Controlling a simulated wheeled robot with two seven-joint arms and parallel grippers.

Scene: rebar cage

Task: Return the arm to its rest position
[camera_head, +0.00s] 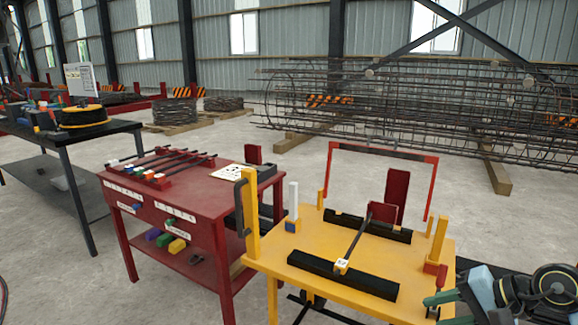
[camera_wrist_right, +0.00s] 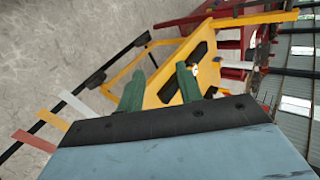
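My right arm's gripper (camera_head: 438,307) is at the lower right in the head view, beside the right edge of the yellow table. In the right wrist view the two green fingers of this gripper (camera_wrist_right: 160,86) stand apart with nothing between them. The yellow table (camera_head: 395,265) lies beyond the fingers in that view. My left gripper is not in view.
A red table (camera_head: 190,190) stands to the left. A rebar cage (camera_head: 430,100) lies behind on timbers. Open concrete floor lies between.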

